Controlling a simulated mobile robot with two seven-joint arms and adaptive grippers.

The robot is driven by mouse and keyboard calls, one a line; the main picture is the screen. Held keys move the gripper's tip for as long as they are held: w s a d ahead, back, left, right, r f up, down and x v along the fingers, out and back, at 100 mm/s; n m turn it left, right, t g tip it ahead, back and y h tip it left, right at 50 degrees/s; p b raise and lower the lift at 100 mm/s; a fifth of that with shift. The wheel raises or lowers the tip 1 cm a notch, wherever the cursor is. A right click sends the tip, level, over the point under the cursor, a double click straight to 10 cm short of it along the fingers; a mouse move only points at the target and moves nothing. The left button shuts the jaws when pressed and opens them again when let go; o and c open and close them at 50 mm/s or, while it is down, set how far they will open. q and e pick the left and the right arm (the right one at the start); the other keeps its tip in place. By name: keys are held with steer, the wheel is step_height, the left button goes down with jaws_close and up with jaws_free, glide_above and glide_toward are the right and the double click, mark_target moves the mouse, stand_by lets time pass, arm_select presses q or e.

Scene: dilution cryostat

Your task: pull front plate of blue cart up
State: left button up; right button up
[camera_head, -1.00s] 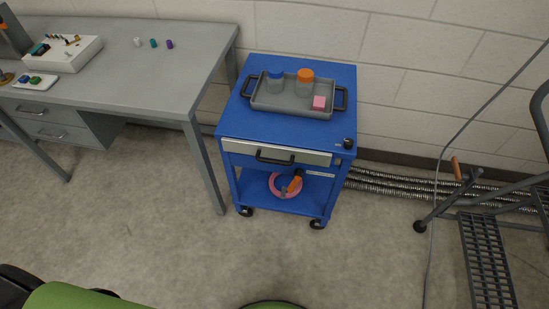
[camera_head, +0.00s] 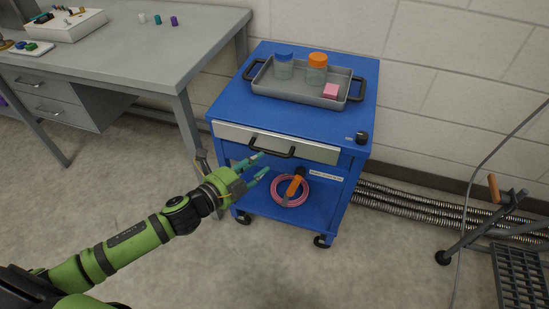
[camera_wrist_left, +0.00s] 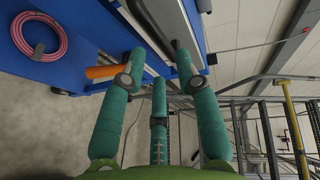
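The blue cart (camera_head: 290,110) stands by the wall. Its silver front plate (camera_head: 318,152) sits below the top, with a black bar handle (camera_head: 273,148) across its middle. The plate looks closed. My left gripper (camera_head: 258,164) is in front of the cart, just below and left of the handle, its teal fingers spread and empty. In the left wrist view the open fingers (camera_wrist_left: 163,75) point toward the cart, and part of the pale plate (camera_wrist_left: 188,22) shows beyond them. I cannot tell whether a finger touches it. My right gripper is not in view.
A grey tray (camera_head: 300,86) with two jars and a pink block is on the cart top. A pink coil (camera_head: 305,198) and an orange-handled tool (camera_head: 294,184) lie on the lower shelf. A grey desk (camera_head: 150,60) stands left; metal steps (camera_head: 520,270) stand right.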

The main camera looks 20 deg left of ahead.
mark_target(271, 154)
arm_select(q)
steer(key=shift+x, duration=3.1)
jaws_close()
